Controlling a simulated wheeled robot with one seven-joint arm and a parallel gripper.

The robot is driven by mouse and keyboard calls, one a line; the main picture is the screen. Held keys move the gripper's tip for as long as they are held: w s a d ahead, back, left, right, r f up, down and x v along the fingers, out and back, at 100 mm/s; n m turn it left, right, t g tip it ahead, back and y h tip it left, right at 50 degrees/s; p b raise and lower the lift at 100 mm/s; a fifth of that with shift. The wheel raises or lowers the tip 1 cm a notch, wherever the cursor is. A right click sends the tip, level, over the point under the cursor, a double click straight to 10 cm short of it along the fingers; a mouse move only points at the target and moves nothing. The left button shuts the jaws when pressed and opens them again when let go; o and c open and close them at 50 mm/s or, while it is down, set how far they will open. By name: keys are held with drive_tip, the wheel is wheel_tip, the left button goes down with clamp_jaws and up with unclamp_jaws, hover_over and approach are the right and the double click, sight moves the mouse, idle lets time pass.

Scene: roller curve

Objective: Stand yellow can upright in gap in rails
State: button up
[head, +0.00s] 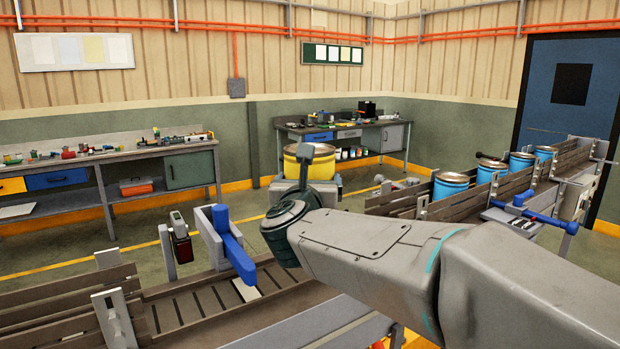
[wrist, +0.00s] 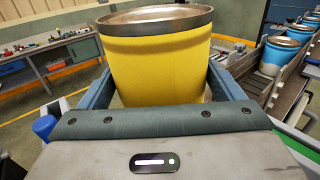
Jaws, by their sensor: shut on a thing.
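The yellow can (head: 293,165) has a dark rim and a lid. In the head view it is upright beyond my arm, which hides part of it. In the wrist view the yellow can (wrist: 155,70) fills the upper middle, slightly tilted in the picture. My gripper (wrist: 160,88) is shut on it, with one blue-grey finger on each side. The can hides the fingertips. The wooden side rails (head: 65,293) stand along the roller bed (head: 195,308) at lower left. A break in the rails shows near the blue clamp (head: 232,250); my arm hides the bed further right.
Blue cans (head: 450,186) stand in a row on the right-hand conveyor behind slatted rails (head: 480,200). A blue handle (head: 545,217) juts out there. A white plate (head: 246,290) lies on the rollers. Workbenches (head: 110,150) line the back wall. Open floor lies between.

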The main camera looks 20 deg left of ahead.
wheel_tip(320, 180, down, 12)
drive_tip(key=b, duration=0.7)
drive_tip(key=shift+r, duration=0.25)
wheel_tip(320, 180, down, 2)
drive_tip(key=b, duration=0.3)
drive_tip(key=shift+f, duration=0.2)
drive_tip(key=shift+f+b, duration=0.35)
drive_tip(key=shift+b, duration=0.4)
drive_tip(key=shift+f+b, duration=0.3)
drive_tip(key=shift+f, duration=0.05)
